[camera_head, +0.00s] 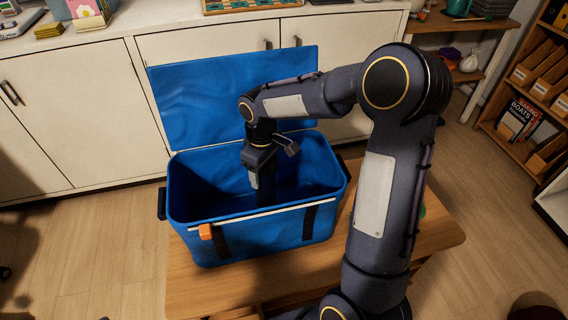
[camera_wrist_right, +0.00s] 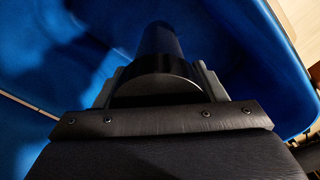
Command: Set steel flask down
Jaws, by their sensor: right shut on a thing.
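My right gripper (camera_head: 256,182) reaches down into the open blue box (camera_head: 255,238). In the right wrist view the gripper (camera_wrist_right: 158,76) has a finger on each side of a dark, smooth, round-bodied thing, the steel flask (camera_wrist_right: 161,42), and is shut on it. The flask reflects the blue of the box, and its far end is lost in shadow. My left gripper is not in view.
The box stands on a wooden table (camera_head: 440,240), its lid (camera_head: 205,105) raised at the back. An orange latch (camera_head: 205,232) is on its front. White cabinets (camera_head: 70,120) stand behind, and a shelf (camera_head: 530,110) with books and files stands at the right.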

